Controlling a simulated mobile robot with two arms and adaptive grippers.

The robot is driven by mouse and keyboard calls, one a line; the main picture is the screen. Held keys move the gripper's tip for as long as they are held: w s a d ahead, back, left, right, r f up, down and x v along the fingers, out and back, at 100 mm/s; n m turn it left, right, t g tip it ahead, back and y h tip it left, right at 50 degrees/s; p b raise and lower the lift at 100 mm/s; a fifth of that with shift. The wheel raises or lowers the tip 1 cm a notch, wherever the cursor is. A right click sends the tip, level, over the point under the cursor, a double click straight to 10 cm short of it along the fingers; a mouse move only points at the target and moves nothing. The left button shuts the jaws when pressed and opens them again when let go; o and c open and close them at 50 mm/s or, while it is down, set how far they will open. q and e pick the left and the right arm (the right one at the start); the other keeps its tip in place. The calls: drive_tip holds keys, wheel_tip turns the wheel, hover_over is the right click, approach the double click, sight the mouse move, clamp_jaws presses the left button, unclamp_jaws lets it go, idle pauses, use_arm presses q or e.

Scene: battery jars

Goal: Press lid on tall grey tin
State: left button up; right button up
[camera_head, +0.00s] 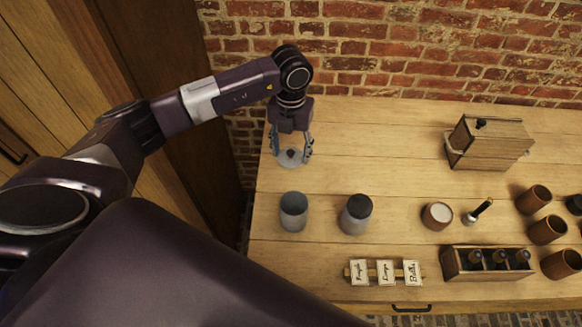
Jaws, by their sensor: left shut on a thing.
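My left gripper (291,153) points down over the back left part of the table, its two fingers on either side of a pale grey round lid with a dark knob (289,160). It is shut on this lid. A grey tin (293,214) stands upright in front of the lid, nearer to me and apart from it. A second grey tin with a darker top (354,219) stands to its right. I cannot tell for sure which tin is the taller, or whether the left one is open. My right gripper is out of view.
A wooden box (488,150) stands at the back right. A small round pot (437,216), a dark-handled tool (478,211) and brown cups (547,230) are at right. Label cards (386,272) and a wooden rack of bottles (487,274) line the front. The back middle is clear.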

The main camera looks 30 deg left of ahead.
sight(291, 151)
use_arm(q)
wheel_tip(291, 151, up, 10)
drive_tip(key=b, duration=0.2)
drive_tip(key=shift+r, duration=0.25)
